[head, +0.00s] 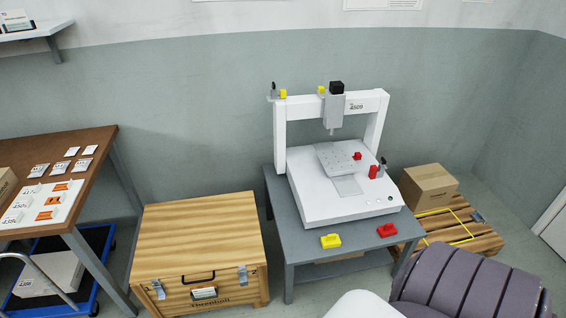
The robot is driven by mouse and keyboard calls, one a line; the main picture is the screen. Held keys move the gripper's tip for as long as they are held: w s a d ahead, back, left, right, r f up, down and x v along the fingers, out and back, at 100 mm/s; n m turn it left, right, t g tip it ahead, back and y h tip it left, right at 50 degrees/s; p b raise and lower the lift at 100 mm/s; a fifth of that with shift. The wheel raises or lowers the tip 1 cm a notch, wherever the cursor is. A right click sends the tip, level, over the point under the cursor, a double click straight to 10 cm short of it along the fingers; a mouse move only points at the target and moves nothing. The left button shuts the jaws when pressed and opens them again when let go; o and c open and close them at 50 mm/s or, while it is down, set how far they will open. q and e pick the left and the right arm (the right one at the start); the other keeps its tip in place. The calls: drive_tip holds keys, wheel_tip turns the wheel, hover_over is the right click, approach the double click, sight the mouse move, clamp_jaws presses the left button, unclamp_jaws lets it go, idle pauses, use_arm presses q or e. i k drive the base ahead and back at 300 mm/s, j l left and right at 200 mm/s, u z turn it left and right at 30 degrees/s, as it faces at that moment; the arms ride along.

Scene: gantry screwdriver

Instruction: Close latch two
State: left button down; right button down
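A wooden chest (196,235) stands on the floor at lower centre-left with its lid down. Its front has a black handle (199,276) in the middle and a metal latch near each end. The right latch (242,276) has a mark like a 2 beside it, and the left latch (158,290) sits near the front left corner. The latches are small in the picture, and I cannot tell for sure whether either is fastened. Neither of my grippers is in view.
Right of the chest is a grey table (292,246) with a white gantry machine (330,205), a yellow block (331,241) and a red block (387,230). A brown workbench (92,171) stands left. A cardboard box (428,187) rests on a pallet (484,236) at right.

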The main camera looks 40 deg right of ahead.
sight(243, 276)
drive_tip(key=z, duration=0.95)
